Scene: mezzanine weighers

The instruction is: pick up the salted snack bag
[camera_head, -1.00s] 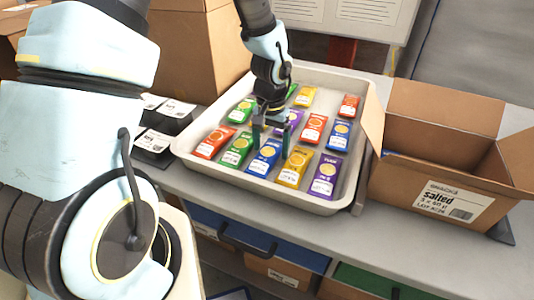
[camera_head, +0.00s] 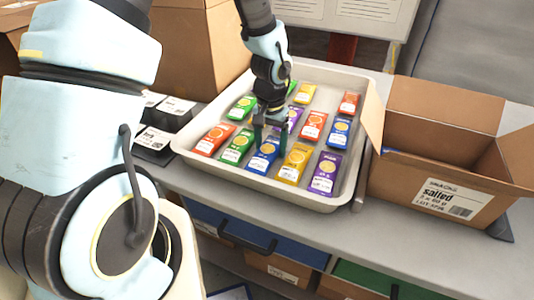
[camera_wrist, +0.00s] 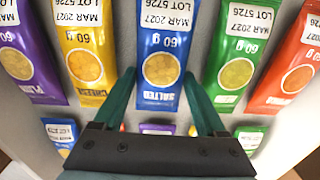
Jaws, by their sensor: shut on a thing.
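The salted snack bag is the blue bag (camera_head: 263,156) in the front row of the tray. In the wrist view its label reads "SALTED" and "60 g" on the blue bag (camera_wrist: 160,62). My gripper (camera_head: 268,140) is down in the tray at this bag's far end. In the wrist view the two green fingers of my gripper (camera_wrist: 160,88) are on either side of the blue bag and shut on it. The bag appears to be still lying in the tray.
The pale tray (camera_head: 180,148) holds several other bags. A green bag (camera_wrist: 237,60) and a yellow bag (camera_wrist: 86,55) lie close on either side. An open cardboard box (camera_head: 425,190) labelled "salted" stands right of the tray.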

